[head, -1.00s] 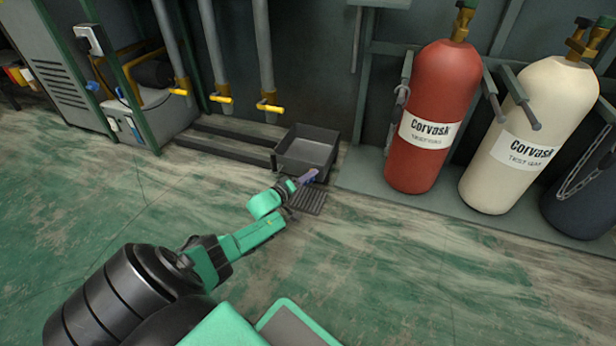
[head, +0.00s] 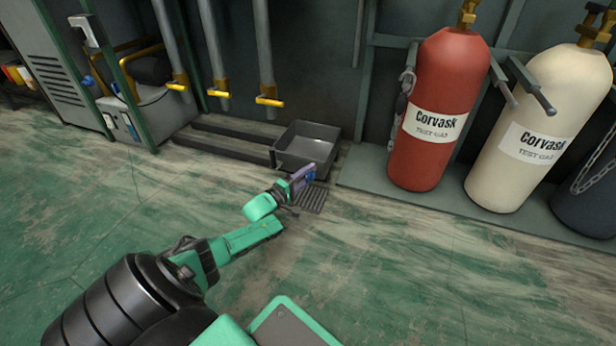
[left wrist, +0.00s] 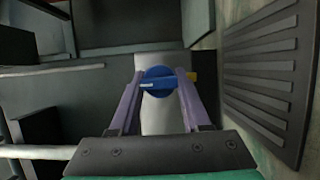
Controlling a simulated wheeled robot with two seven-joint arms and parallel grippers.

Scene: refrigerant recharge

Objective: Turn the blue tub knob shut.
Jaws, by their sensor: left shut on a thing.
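The tub (head: 306,146) is an open grey box low against the wall. Its blue knob (left wrist: 159,82) shows in the left wrist view, round with a pale bar across its face. My left gripper (left wrist: 159,86) has its two purple fingers on either side of the knob and is shut on it. In the head view the left gripper (head: 304,176) is at the tub's front side, and the knob is mostly hidden there by the fingers. My right gripper is not in view.
A dark floor grate (head: 311,198) lies just in front of the tub. Pipes with yellow handles (head: 269,100) stand behind to the left. A red cylinder (head: 437,110) and a cream cylinder (head: 540,125) stand on a low platform to the right. The floor in front is clear.

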